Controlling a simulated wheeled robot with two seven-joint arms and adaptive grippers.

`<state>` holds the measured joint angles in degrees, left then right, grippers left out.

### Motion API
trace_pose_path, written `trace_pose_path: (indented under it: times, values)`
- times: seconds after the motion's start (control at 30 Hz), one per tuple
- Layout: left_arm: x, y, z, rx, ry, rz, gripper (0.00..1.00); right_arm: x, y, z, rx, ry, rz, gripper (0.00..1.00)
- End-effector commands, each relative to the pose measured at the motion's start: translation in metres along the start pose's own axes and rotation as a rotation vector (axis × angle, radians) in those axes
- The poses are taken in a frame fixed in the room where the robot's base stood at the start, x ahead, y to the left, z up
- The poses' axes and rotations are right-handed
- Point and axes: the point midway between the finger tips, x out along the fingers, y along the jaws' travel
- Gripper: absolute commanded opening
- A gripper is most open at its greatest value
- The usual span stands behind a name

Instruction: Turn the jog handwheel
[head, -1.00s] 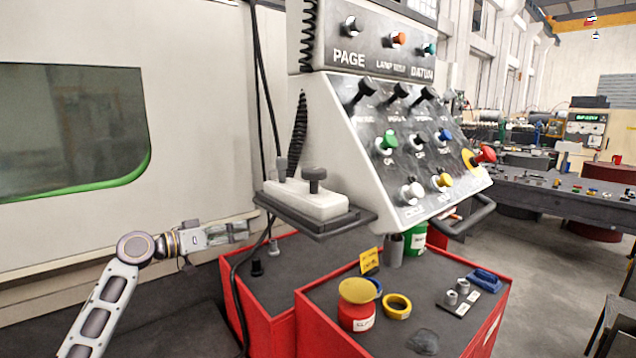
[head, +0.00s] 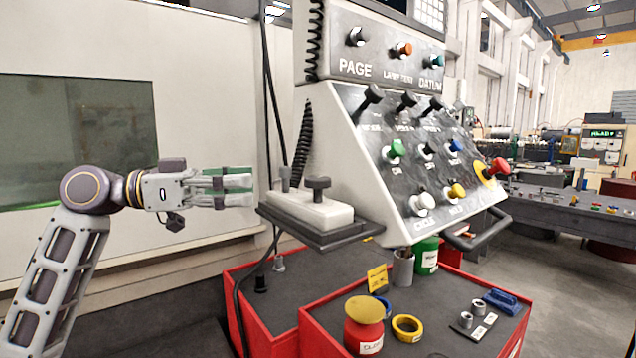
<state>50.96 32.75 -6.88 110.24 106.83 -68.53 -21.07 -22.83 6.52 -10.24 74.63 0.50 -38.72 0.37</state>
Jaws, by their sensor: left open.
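The jog handwheel unit is a white box (head: 312,208) on a dark shelf (head: 338,238) at the left side of the control panel. A dark round knob (head: 318,186) stands upright on top of it, with a smaller grey post (head: 285,177) at its left end. My left gripper (head: 250,186) is open and empty, with its fingers pointing right. In the picture its fingertips are just left of the box and apart from the knob. My right gripper is not in view.
The slanted control panel (head: 400,170) with several knobs and levers rises right of the box. A black cable (head: 270,100) hangs close to my left fingertips. Below stand red cabinets (head: 330,335) carrying a red pot (head: 364,332) and yellow ring (head: 407,327).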

Motion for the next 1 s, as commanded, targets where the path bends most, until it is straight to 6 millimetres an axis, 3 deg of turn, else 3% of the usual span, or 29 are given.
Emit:
trace_pose_path:
  times: [0.37, 1.0]
  values:
    - [0.021, 0.000, 0.000, -0.001, 0.001, 0.001, 0.64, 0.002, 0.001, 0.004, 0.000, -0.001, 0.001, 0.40]
    - [0.104, 0.000, -0.001, -0.001, 0.001, 0.001, 0.64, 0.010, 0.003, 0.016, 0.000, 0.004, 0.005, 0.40]
